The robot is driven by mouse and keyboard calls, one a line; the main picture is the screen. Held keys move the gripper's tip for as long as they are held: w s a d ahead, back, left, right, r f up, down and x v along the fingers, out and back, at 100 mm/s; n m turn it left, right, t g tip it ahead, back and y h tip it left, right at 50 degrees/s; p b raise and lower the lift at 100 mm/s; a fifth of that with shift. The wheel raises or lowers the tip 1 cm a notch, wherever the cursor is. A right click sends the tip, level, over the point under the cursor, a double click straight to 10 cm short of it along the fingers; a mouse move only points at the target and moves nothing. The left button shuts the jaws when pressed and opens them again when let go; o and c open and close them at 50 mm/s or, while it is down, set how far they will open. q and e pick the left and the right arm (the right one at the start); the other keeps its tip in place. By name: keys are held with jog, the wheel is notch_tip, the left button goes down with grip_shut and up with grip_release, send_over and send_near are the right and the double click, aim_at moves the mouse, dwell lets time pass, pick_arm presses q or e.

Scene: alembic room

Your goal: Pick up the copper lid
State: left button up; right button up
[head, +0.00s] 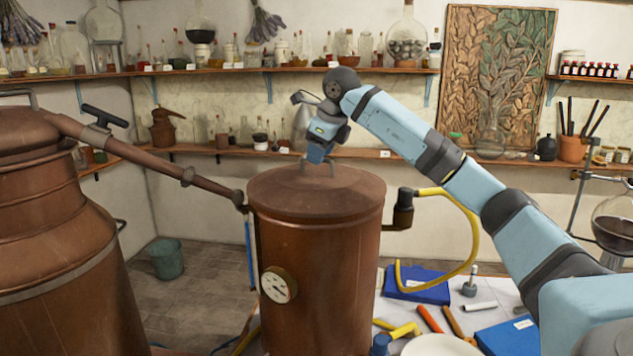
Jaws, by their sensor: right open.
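The copper lid (300,199) sits on top of the upright copper vessel (335,265), which has a round dial gauge (279,285) on its front. A small arched handle (331,169) stands at the middle of the lid. My right gripper (318,157) comes down from above at the handle, its fingertips close to it. It is open; its lower parts overlap the handle in the picture, so I cannot tell whether they touch or straddle it. My left gripper is not in the head view.
A large copper still (65,235) stands at the left; its slanting pipe (160,163) reaches the vessel's side. A yellow hose (476,225) hangs on the right. Shelves with glassware line the back wall.

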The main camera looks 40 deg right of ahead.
aim_at(317, 175)
jog(key=shift+x, duration=1.5)
jog(key=shift+s, duration=0.1)
grip_shut()
jog(key=shift+r, duration=0.15)
